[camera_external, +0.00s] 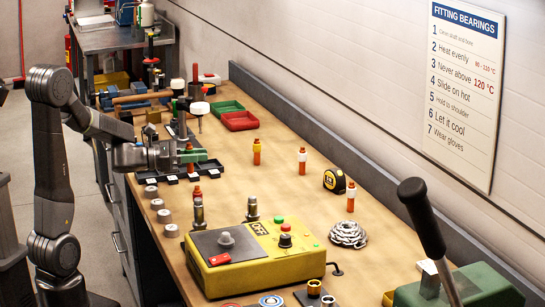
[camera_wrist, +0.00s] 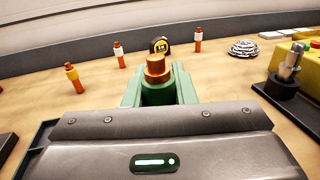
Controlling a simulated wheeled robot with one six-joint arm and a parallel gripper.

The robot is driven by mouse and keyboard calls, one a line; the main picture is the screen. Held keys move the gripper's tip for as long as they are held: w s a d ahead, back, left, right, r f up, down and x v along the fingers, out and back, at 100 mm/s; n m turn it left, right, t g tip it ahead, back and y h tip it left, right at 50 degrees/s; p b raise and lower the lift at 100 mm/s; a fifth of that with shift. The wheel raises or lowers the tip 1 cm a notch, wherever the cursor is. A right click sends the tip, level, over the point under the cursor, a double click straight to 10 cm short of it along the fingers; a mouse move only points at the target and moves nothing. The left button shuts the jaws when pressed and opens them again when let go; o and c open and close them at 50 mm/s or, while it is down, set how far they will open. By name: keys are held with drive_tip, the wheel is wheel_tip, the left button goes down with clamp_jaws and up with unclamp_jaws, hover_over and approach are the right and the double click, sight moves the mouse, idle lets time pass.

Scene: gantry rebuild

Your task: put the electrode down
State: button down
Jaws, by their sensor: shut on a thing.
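My gripper (camera_external: 193,157) is shut on an electrode, which stands upright between its green fingers. Its copper top (camera_wrist: 157,68) shows above a dark green part in the wrist view; its lower end is hidden. The gripper is over or beside a low black tray (camera_external: 172,180) with white labels on its front. I cannot tell whether the electrode touches the tray. Other electrodes stand apart on the bench: one yellow-banded (camera_external: 256,152), also in the wrist view (camera_wrist: 72,76), and two white-banded (camera_external: 302,161) (camera_external: 350,197).
A yellow control box (camera_external: 260,262) and metal posts (camera_external: 198,213) stand nearer the camera. Grey cylinders (camera_external: 157,204) line the left edge. A tape measure (camera_external: 334,180) and chain (camera_external: 348,234) lie right. Red (camera_external: 239,121) and green bins stand behind. The bench middle is mostly clear.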

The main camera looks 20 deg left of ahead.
wheel_tip(320, 180, down, 8)
drive_tip(key=shift+w, duration=0.1)
idle(0.4)
drive_tip(key=shift+f+b, duration=0.3)
drive_tip(key=shift+b, duration=0.3)
drive_tip(key=c, duration=1.2)
unclamp_jaws()
drive_tip(key=shift+r, duration=0.2)
drive_tip(key=shift+r+p, duration=0.2)
drive_tip(key=shift+p, duration=0.35)
drive_tip(key=b+v, duration=0.1)
drive_tip(key=v, duration=0.5)
drive_tip(key=b+v, duration=0.1)
drive_tip(key=v, duration=0.5)
drive_tip(key=shift+f, duration=0.2)
drive_tip(key=shift+o, duration=0.2)
